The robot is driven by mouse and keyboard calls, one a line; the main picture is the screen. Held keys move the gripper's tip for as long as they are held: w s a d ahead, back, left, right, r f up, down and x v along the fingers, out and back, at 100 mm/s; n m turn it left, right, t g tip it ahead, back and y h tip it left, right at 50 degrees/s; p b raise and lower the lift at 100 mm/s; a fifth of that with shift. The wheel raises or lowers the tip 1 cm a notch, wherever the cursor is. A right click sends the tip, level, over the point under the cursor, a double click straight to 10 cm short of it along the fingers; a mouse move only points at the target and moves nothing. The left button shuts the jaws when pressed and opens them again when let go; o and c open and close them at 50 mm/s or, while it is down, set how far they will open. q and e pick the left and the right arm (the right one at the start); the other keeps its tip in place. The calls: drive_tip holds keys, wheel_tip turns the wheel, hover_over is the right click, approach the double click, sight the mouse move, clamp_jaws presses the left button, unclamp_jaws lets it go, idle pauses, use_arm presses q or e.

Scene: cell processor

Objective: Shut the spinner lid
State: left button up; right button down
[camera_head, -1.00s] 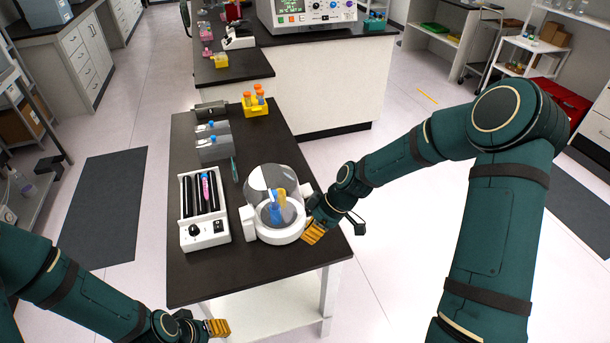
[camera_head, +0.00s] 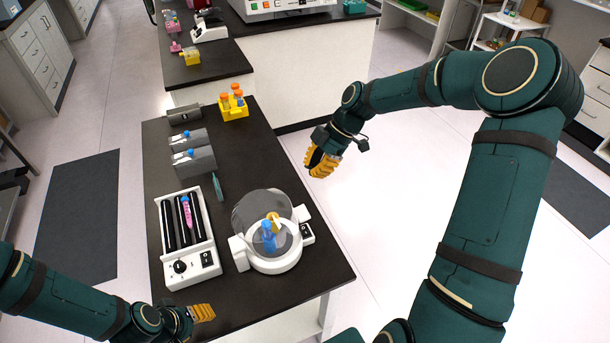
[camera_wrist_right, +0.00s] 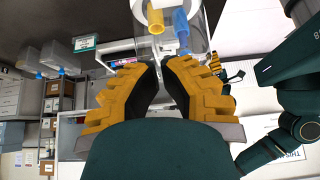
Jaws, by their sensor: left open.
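The spinner (camera_head: 272,262) is a round white device near the front right of the black bench. Its clear domed lid (camera_head: 250,205) appears raised and tilted toward the back left. A blue tube (camera_head: 268,235) and a yellow piece (camera_head: 274,214) show inside; both also show at the top of the right wrist view. My right gripper (camera_head: 322,164) is in the air beyond and right of the spinner, apart from it. Its yellow fingers (camera_wrist_right: 162,80) are parted and empty. My left gripper (camera_head: 204,313) is open at the bench's front edge, low and left of the spinner.
A white roller device (camera_head: 207,265) with a pink tube stands left of the spinner. Grey blocks (camera_head: 195,160) and a yellow rack (camera_head: 233,112) with orange-capped tubes stand farther back. Floor right of the bench is clear.

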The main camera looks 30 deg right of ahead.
use_arm(q)
drive_tip(key=shift+s, duration=0.15)
use_arm(e)
hover_over(300, 209)
wheel_tip(300, 209, down, 7)
drive_tip(key=shift+r, duration=0.1)
use_arm(q)
drive_tip(key=shift+r, duration=0.1)
use_arm(e)
wheel_tip(300, 209, down, 3)
drive_tip(key=shift+f, duration=0.15)
use_arm(q)
drive_tip(key=shift+d, duration=0.15)
use_arm(e)
drive_tip(key=shift+d+f, duration=0.2)
drive_tip(key=shift+f, duration=0.35)
drive_tip(key=shift+a, duration=0.1)
drive_tip(key=shift+f, duration=0.1)
